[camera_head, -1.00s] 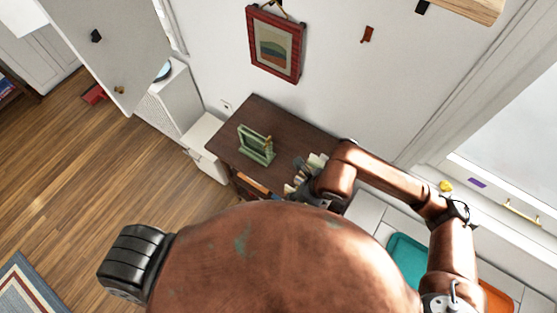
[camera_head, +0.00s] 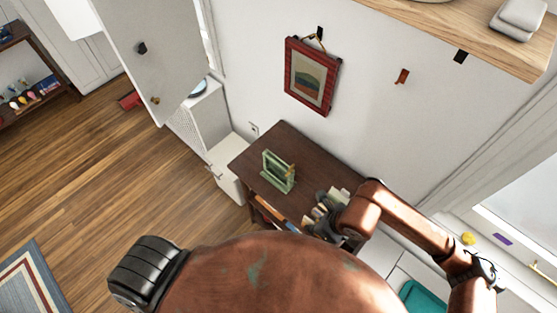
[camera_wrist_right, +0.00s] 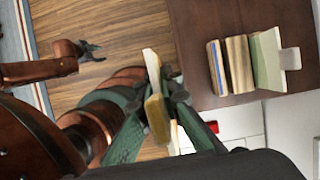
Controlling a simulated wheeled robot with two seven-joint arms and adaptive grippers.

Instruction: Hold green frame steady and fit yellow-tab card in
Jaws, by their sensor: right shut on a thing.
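The green frame (camera_head: 278,172) stands upright on the dark wooden table (camera_head: 283,137), apart from my grippers. My right gripper (camera_head: 326,208) is low over the table's right part, partly hidden by my arm. In the right wrist view, my right gripper (camera_wrist_right: 166,88) is shut on a thin cream card with a yellow tab (camera_wrist_right: 157,119), held edge-on. My left gripper (camera_wrist_right: 90,50) shows small in that view, its fingers apart and empty, over the wooden floor. It is not seen in the head view.
Several other cards or blocks (camera_wrist_right: 238,64) stand in a row on the table. A red-framed picture (camera_head: 312,77) hangs on the wall above. A white cabinet (camera_head: 228,165) is left of the table. A teal tray (camera_head: 424,297) lies at the lower right.

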